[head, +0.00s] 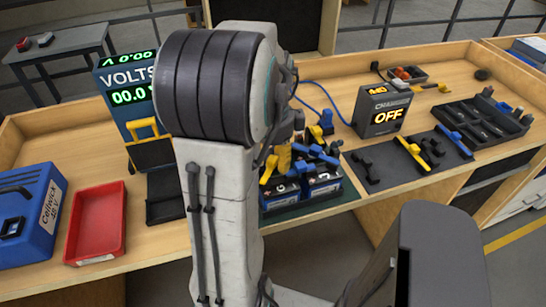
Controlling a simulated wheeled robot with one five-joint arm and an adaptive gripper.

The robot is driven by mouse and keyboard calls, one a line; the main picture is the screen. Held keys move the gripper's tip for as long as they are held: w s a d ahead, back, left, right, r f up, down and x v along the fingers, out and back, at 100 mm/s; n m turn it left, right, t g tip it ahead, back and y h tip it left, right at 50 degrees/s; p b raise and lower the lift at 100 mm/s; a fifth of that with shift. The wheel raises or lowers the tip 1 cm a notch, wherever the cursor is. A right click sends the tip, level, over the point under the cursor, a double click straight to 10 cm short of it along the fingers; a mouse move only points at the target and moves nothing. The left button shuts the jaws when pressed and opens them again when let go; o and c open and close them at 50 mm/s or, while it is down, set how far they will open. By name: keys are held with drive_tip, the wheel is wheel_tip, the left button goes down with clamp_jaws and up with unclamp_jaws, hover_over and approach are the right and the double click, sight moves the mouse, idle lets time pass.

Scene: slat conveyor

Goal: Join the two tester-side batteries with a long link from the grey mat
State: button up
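Two blue batteries, a left one (282,192) and a right one (322,187), stand side by side on a dark green mat (340,204), with blue and yellow clamp-like pieces on top. My arm stands in front of the left one and partly covers it. A grey mat (391,182) to their right carries a yellow bar (412,154), a blue bar (454,141) and small black pieces (431,157). The bars look like long links. My gripper is mostly hidden behind my arm, near the batteries; its fingers cannot be made out.
A blue VOLTS meter (124,92) stands behind a black tray (164,208). A red tray (97,222) and a blue case (30,215) stand at left. A black compartment tray (480,122) stands at right. Bare wood shows behind the red tray.

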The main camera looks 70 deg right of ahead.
idle(0.4)
wheel_tip(320, 180, up, 12)
drive_tip(key=shift+a, duration=0.3)
idle(0.4)
drive_tip(key=shift+s+n, duration=0.1)
drive_tip(key=shift+n, duration=0.2)
